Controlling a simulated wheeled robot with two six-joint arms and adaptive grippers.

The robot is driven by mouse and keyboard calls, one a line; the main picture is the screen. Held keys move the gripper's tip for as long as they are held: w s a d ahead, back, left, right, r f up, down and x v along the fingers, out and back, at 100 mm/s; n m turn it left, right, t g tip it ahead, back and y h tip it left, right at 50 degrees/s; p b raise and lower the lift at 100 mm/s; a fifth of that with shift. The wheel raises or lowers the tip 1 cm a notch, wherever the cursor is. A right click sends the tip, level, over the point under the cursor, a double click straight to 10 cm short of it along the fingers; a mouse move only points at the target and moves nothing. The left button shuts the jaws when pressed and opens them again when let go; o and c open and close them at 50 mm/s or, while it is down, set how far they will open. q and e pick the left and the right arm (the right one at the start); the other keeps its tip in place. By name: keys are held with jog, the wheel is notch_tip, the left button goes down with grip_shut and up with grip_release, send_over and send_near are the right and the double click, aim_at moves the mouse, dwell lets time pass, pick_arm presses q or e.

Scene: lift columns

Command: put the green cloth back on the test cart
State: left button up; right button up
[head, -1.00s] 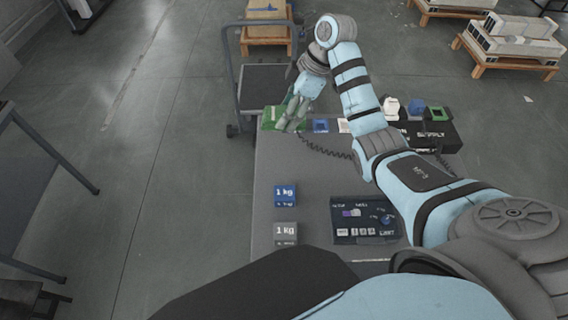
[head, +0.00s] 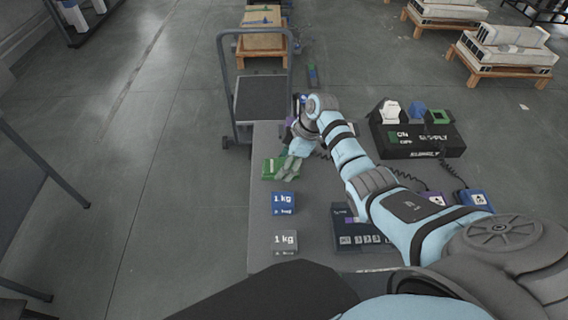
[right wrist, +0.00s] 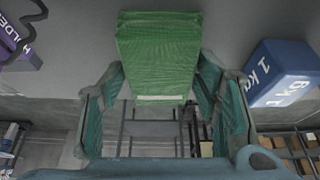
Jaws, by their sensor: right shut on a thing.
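The green cloth (head: 271,168) is a folded block at the left edge of the grey test cart (head: 262,222), beyond the blue weight. In the right wrist view the cloth (right wrist: 158,50) sits between the two finger pads. My right gripper (head: 286,170) is shut on it; in the right wrist view the gripper (right wrist: 160,88) has a finger on each side of it. The cloth shows over the cart's grey top; I cannot tell if it touches it. My left gripper is out of view.
A blue 1 kg weight (head: 284,203) and a grey 1 kg weight (head: 285,242) stand on the cart nearer me. A dark panel (head: 350,240) lies to their right. A black supply box (head: 425,140) is at the right. A flat trolley (head: 262,98) stands beyond.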

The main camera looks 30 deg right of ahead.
jog(key=o, duration=1.1)
jog(key=p+v, duration=0.2)
jog(key=v, duration=1)
jog(key=shift+a, duration=0.2)
